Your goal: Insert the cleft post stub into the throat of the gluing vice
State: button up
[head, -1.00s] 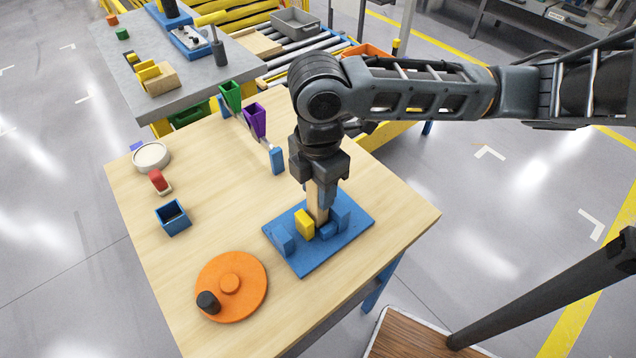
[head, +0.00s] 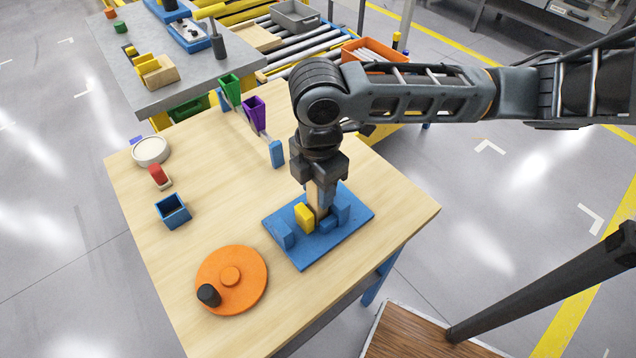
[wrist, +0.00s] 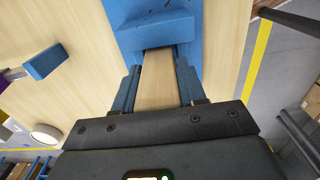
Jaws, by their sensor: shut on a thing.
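The post stub (head: 319,196) is a light wooden bar held upright under my gripper (head: 321,186). My gripper is shut on it, and the stub also shows between the fingers in the wrist view (wrist: 158,82). The gluing vice (head: 302,256) is a blue base plate with blue blocks and one yellow block (head: 305,217), on the wooden table. The stub's lower end is down among the blocks, beside the yellow one. The cleft is hidden, and I cannot tell how deep the lower end sits.
An orange disc (head: 245,264) with a black knob lies on the table at the front left. A blue open box (head: 173,211), a red piece (head: 158,175) and a white round dish (head: 151,151) stand at the left. A blue upright block (head: 276,154) stands behind my gripper.

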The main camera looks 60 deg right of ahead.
jog(key=shift+f, duration=0.1)
jog(key=o, duration=1.1)
jog(key=shift+c, duration=0.2)
notch_tip(320, 180, up, 8)
jog(key=shift+f, duration=0.1)
